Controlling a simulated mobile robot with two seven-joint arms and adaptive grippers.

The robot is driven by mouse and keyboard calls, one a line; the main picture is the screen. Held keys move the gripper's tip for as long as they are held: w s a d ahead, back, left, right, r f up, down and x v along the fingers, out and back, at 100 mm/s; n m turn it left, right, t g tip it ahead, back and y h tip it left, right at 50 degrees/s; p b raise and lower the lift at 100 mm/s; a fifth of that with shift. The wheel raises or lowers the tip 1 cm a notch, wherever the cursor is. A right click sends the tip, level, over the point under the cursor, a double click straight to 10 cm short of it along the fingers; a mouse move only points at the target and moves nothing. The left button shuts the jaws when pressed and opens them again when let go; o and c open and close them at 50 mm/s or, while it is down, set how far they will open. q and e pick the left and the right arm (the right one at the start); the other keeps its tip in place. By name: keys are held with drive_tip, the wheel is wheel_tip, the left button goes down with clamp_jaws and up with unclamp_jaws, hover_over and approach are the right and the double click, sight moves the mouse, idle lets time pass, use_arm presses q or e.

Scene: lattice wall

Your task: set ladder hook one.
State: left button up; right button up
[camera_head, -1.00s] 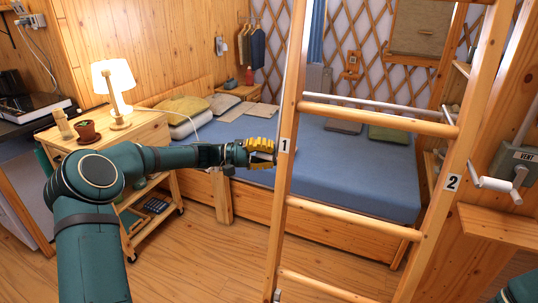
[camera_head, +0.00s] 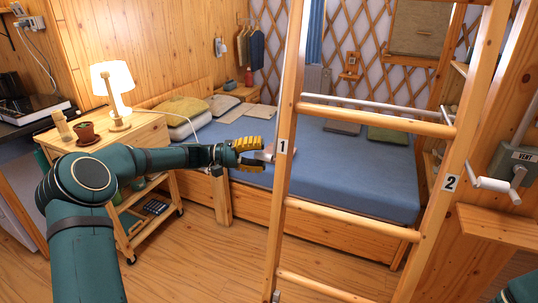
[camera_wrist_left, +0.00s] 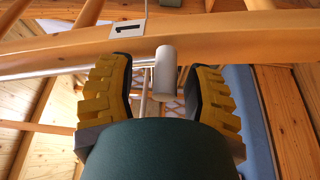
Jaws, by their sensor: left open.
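The wooden ladder (camera_head: 284,190) stands in front of the bed, with label 1 (camera_head: 282,148) on its left rail and label 2 (camera_head: 451,183) on its right rail. My left gripper (camera_head: 257,153) is open just left of the rail at label 1. In the left wrist view its yellow fingers (camera_wrist_left: 163,68) stand apart on either side of a short pale grey cylinder (camera_wrist_left: 166,75), probably part of hook one. In the head view this pale part (camera_head: 264,155) is small and partly hidden. My right gripper is out of view.
The bed (camera_head: 335,170) lies behind the ladder. A vent crank (camera_head: 500,185) and shelf (camera_head: 500,225) are at the right.

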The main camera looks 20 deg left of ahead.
use_arm(q)
drive_tip(key=v, duration=0.9)
drive_tip(key=shift+a, duration=0.15)
